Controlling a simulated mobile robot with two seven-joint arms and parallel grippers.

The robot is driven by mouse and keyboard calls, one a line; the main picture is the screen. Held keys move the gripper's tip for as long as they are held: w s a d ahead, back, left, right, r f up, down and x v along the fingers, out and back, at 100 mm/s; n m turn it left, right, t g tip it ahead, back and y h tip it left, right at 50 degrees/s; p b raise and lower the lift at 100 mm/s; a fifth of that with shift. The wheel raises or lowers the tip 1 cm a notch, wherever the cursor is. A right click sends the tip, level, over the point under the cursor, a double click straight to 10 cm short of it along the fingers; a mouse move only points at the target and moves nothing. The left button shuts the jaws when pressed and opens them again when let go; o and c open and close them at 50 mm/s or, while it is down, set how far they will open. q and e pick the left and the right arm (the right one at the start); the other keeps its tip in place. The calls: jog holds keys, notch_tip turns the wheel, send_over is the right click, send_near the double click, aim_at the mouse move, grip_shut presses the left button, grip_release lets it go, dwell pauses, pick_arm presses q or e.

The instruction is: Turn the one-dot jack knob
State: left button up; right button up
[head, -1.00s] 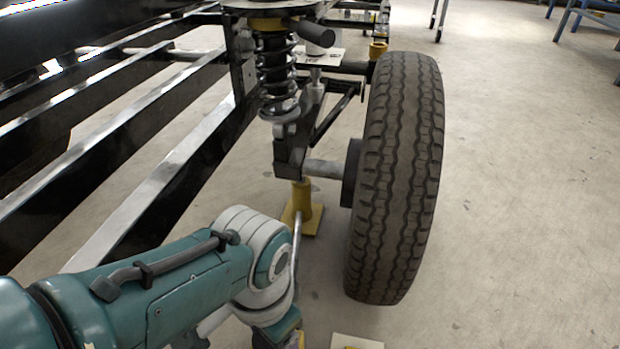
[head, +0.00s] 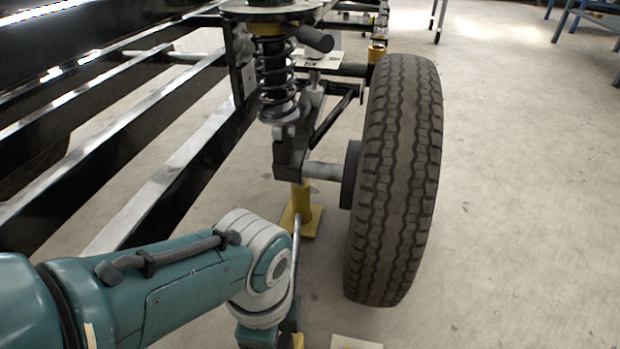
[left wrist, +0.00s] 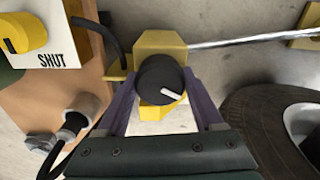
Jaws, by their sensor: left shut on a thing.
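In the left wrist view a round black knob (left wrist: 161,80) with a white pointer line sits on a yellow jack block (left wrist: 160,44). The pointer slants down to the right. My left gripper (left wrist: 163,90) is shut on the knob, one purple finger on each side of it. I cannot make out a dot marking. In the head view my left arm reaches in from the left, and its gripper is mostly below the bottom edge. A yellow jack stand (head: 301,222) stands under the axle, with a metal rod running from its base towards my wrist. My right gripper is not in view.
A big tyre (head: 393,180) stands right of my arm, with a coil spring (head: 274,75) and black frame rails (head: 160,195) behind. In the left wrist view a yellow knob on a "SHUT" plate (left wrist: 60,55) and a cable connector (left wrist: 85,112) are close by, left.

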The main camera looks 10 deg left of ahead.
pick_arm(q)
jog(key=m, duration=1.3)
dwell(0.5)
jog(key=o, duration=1.4)
jog(key=shift+r, duration=0.1)
notch_tip(320, 180, up, 10)
jog(key=p, duration=0.9)
